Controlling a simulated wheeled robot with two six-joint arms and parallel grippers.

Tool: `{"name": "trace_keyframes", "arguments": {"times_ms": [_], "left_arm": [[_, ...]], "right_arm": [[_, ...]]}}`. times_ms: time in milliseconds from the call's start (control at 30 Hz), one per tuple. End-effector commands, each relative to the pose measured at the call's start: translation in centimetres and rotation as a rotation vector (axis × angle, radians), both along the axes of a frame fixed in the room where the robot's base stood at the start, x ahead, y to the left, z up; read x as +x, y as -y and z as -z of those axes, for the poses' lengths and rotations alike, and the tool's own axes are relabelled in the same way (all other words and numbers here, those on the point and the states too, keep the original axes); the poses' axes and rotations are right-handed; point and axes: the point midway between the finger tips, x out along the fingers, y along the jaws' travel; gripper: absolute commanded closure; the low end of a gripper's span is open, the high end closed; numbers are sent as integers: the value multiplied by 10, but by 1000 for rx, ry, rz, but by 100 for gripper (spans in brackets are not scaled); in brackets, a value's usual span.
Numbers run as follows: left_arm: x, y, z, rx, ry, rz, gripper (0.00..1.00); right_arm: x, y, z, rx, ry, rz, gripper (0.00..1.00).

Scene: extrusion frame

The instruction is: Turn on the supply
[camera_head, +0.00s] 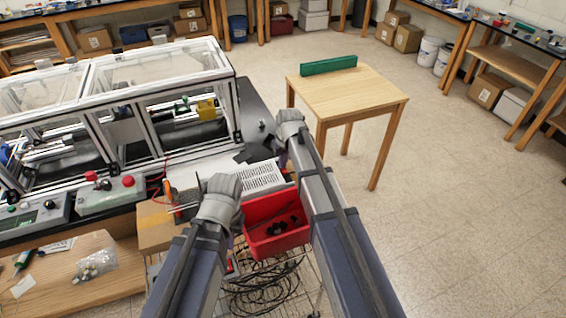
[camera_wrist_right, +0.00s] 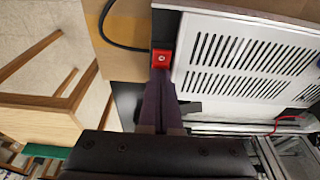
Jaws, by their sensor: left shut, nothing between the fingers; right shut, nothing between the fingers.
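The supply is a white box with slotted vents (camera_head: 262,178), on the bench in front of the framed machine. Its vented face (camera_wrist_right: 250,58) fills the upper right of the right wrist view. A small red switch (camera_wrist_right: 161,57) with a round mark sits at the box's edge. My right gripper (camera_wrist_right: 161,76) is shut and empty, its tips just at the red switch; I cannot tell whether they touch.
A red bin (camera_head: 275,226) and coiled black cables (camera_head: 262,288) lie below the supply. The framed machine (camera_head: 115,100) stands behind at left. A small wooden table (camera_head: 350,92) holds a green bar (camera_head: 328,65). The floor at right is clear.

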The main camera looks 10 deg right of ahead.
Motion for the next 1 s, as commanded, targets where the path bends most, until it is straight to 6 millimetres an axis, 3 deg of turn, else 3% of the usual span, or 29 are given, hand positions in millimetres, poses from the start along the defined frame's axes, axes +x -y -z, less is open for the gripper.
{"name": "trace_keyframes", "arguments": {"times_ms": [500, 1000], "left_arm": [[0, 0, -2, 0, 0, 0, 100], [0, 0, -7, 0, 0, 0, 100]], "right_arm": [[-17, 3, -2, 0, -2, 0, 100], [-17, 3, -7, 0, 0, 0, 100]]}}
